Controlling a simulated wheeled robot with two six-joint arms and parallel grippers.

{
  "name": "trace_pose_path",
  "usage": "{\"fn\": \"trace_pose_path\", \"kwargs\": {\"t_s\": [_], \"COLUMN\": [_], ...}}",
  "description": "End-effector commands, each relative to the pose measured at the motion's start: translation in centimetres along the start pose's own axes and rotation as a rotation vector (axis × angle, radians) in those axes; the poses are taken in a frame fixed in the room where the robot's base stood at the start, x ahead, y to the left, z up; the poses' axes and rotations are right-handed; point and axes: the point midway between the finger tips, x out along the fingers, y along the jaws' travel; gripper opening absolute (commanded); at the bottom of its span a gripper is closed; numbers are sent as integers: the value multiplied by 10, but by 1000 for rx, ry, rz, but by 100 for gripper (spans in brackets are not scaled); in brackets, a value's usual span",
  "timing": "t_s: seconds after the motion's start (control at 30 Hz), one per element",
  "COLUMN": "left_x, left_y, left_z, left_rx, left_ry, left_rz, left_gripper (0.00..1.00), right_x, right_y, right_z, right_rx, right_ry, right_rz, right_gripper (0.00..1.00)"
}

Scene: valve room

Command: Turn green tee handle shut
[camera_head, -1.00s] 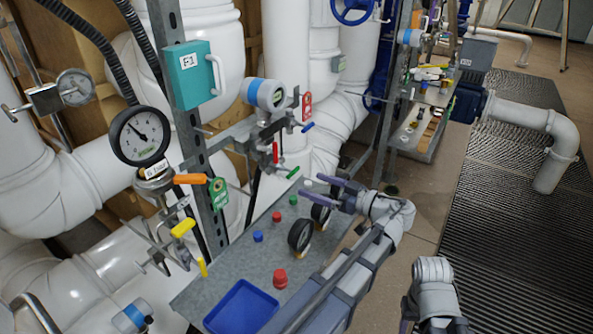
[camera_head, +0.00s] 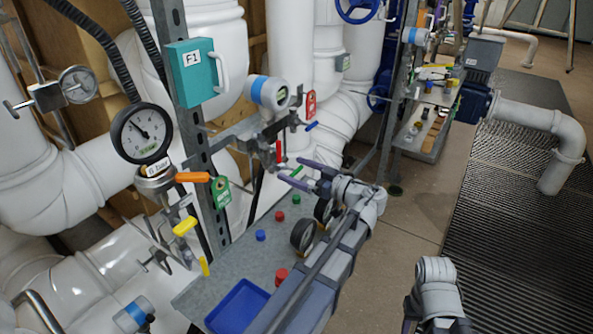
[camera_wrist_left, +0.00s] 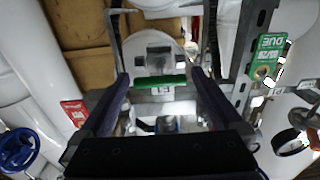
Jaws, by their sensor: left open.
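The green tee handle (camera_head: 296,171) is on the pipework behind the grey shelf, below a red handle (camera_head: 278,151). In the left wrist view the green handle (camera_wrist_left: 160,81) lies crosswise between my two fingers, with a gap visible at each end. My left gripper (camera_head: 288,168) is open, its dark purple fingers on either side of the handle in the head view. It also shows in the left wrist view (camera_wrist_left: 159,76). I cannot tell whether a finger touches the handle.
The grey shelf (camera_head: 232,268) holds a blue tray (camera_head: 238,307), black gauges (camera_head: 303,234) and red, blue and green caps. A pressure gauge (camera_head: 141,133), an orange handle (camera_head: 193,177), yellow handles (camera_head: 185,226) and a green tag (camera_head: 221,192) are to the left. Open floor (camera_head: 420,205) is right.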

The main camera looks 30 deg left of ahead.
Motion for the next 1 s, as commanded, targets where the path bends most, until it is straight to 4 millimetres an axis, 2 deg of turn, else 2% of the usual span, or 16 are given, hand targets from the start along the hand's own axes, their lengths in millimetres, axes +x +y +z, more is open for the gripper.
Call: {"fn": "trace_pose_path", "kwargs": {"t_s": [0.27,0.9,1.0], "left_x": [1,1,1], "left_y": [0,0,0], "left_z": [0,0,0], "left_rx": [0,0,0], "left_ry": [0,0,0], "left_rz": [0,0,0], "left_gripper": [98,26,17], "right_x": [0,0,0], "right_y": [0,0,0], "right_z": [0,0,0], "right_rx": [0,0,0], "right_ry": [0,0,0], "right_rz": [0,0,0], "right_gripper": [50,50,50]}}
